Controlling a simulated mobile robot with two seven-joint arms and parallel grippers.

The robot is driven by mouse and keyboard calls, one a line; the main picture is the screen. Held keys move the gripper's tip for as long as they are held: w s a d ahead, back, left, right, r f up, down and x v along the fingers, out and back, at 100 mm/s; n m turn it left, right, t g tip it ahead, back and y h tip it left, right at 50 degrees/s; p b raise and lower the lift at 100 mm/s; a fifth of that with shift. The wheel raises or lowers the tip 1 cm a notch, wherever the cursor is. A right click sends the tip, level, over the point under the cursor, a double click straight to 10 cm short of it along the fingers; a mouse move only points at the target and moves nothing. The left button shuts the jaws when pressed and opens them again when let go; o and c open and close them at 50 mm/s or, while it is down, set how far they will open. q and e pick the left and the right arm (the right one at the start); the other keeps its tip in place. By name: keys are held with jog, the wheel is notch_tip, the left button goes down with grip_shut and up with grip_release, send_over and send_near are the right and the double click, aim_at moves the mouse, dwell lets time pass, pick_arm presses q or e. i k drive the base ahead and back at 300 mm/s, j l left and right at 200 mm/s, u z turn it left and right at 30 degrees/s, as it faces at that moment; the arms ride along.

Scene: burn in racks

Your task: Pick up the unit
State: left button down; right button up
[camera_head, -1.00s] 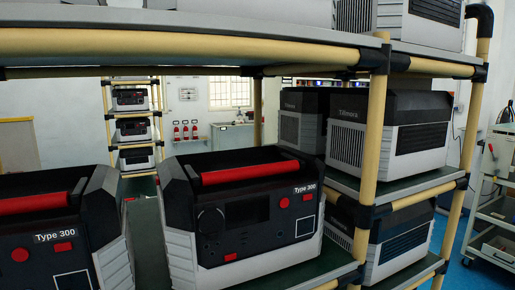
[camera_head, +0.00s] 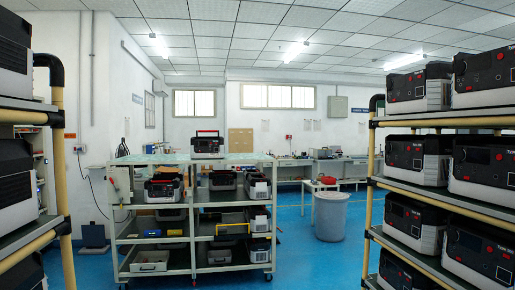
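Several units, boxy black and grey with red details, are in view, and I cannot tell which one the task means. One unit (camera_head: 207,146) stands alone on the top of the grey cart (camera_head: 135,240) in the middle. More units, such as this one (camera_head: 418,158), fill the shelves of the right rack (camera_head: 450,122). Units seen from the side, such as this one (camera_head: 15,190), sit on the left rack (camera_head: 58,160), cut off by the picture's edge. Neither of my grippers is in view.
Boxes and trays lie on the cart's lower shelves. A grey bin (camera_head: 330,217) stands right of the cart on the blue floor (camera_head: 300,262). Workbenches run along the back wall. Free floor lies between the racks in front of the cart.

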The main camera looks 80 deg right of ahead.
aim_at(201, 147)
jog(key=z, duration=2.15)
jog(key=i, duration=3.55)
jog(key=i+l, duration=1.35)
jog(key=l, duration=0.2)
jog(key=j+u, duration=0.05)
